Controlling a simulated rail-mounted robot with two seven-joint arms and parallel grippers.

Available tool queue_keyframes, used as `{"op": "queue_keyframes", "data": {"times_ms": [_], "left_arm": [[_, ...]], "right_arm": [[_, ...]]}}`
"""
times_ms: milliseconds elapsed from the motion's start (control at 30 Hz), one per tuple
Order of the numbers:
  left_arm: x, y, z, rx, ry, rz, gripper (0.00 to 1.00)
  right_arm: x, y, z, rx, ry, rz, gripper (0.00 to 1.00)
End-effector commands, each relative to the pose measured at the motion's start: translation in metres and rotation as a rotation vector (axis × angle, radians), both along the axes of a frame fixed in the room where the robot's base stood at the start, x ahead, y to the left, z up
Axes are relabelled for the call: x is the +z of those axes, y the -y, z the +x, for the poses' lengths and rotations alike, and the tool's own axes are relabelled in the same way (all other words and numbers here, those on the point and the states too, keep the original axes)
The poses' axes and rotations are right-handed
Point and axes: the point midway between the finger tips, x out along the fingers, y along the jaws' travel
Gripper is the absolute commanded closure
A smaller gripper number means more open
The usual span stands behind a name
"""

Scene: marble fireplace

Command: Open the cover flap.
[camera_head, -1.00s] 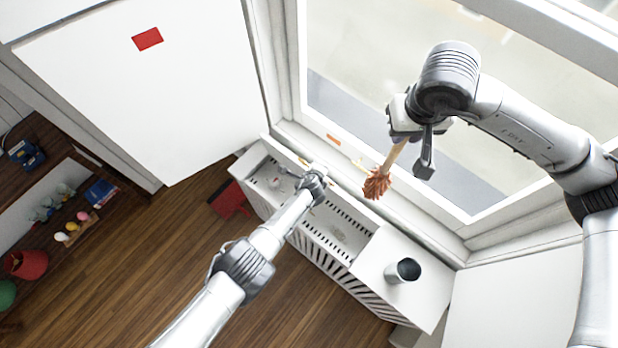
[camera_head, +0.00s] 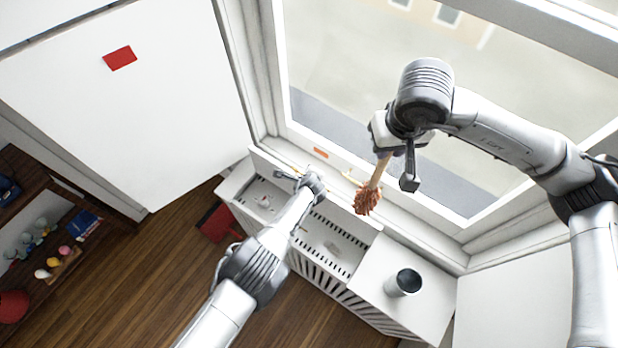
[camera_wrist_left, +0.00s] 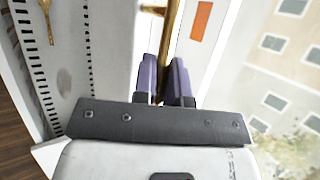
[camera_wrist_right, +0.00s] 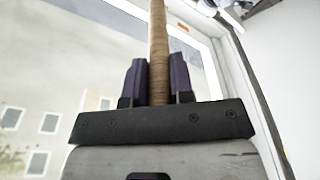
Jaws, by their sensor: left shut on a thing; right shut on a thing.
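The white slatted radiator cover (camera_head: 325,272) stands below the window. A section of its top is open, showing a slotted recess with small things inside. A narrow white panel, apparently the raised flap (camera_head: 345,212), stands along the window side of this opening. My left gripper (camera_head: 285,174) is at that panel, partly hidden by its wrist. In the left wrist view, its purple fingers (camera_wrist_left: 163,88) are shut on a thin brass bar (camera_wrist_left: 173,25), apparently a handle. My right gripper (camera_head: 384,150) is shut on the wooden handle of a brown-headed duster (camera_head: 367,201); the handle also shows in the right wrist view (camera_wrist_right: 158,45).
A dark-mouthed cup (camera_head: 403,283) stands on the closed right part of the cover top. The window (camera_head: 345,60) is behind, with an orange label (camera_head: 321,153) on its sill. A red object (camera_head: 217,222) is on the floor left of the cover.

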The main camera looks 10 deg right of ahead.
Motion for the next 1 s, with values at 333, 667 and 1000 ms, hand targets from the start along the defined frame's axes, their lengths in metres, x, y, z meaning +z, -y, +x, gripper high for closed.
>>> {"op": "queue_keyframes", "data": {"times_ms": [333, 667, 1000], "left_arm": [[0.001, 0.000, 0.000, 0.001, 0.002, -0.002, 0.66], [0.001, 0.000, -0.001, 0.000, 0.000, -0.002, 0.63], [0.025, -0.001, -0.014, -0.001, 0.001, -0.002, 0.63]], "right_arm": [[0.000, 0.000, 0.000, 0.000, 0.000, 0.000, 1.00], [0.002, 0.000, 0.000, 0.000, 0.000, 0.000, 1.00], [0.042, 0.000, 0.000, 0.000, 0.001, 0.000, 1.00]]}}
